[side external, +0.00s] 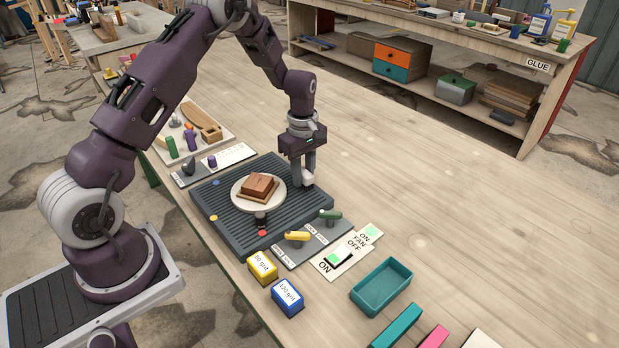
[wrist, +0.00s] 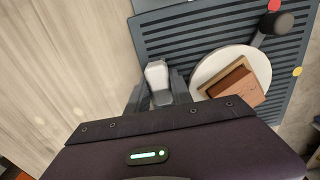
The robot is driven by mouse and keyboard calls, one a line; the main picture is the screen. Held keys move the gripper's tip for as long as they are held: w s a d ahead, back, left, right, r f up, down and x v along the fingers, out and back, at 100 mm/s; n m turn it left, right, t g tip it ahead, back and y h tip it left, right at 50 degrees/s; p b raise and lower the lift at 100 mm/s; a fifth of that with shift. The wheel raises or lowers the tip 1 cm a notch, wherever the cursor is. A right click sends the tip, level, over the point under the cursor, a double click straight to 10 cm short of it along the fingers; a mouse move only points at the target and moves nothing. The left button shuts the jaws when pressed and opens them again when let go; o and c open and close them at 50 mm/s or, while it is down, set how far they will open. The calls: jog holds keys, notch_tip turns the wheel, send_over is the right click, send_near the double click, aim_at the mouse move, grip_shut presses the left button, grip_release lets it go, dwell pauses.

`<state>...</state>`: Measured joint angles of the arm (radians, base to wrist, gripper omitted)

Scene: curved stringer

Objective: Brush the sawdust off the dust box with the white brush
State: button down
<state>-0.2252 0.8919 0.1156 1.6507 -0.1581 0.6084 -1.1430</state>
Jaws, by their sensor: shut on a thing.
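The dust box (side external: 215,220) is a dark, low, grooved box on the bench; it also shows in the wrist view (wrist: 185,38). No sawdust can be made out on it. My gripper (side external: 302,163) points down at its far right edge and is shut on the white brush (side external: 303,179). In the wrist view, the brush (wrist: 158,76) sits between the fingers (wrist: 160,95), near the edge of the box. I cannot tell whether its lower end touches the box. A white round stand (side external: 242,199) on the box carries a brown wooden block (side external: 260,185).
In front are yellow (side external: 297,236) and green (side external: 330,214) levers, a fan switch (side external: 338,259), yellow (side external: 262,266) and blue (side external: 287,296) grit blocks, and an empty teal tray (side external: 381,287). A parts tray (side external: 193,133) lies behind. The bench right of the box is clear.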

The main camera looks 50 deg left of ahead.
jog(key=shift+a, duration=1.6)
jog(key=shift+a+r, duration=0.1)
jog(key=shift+r, duration=0.05)
notch_tip(320, 180, up, 8)
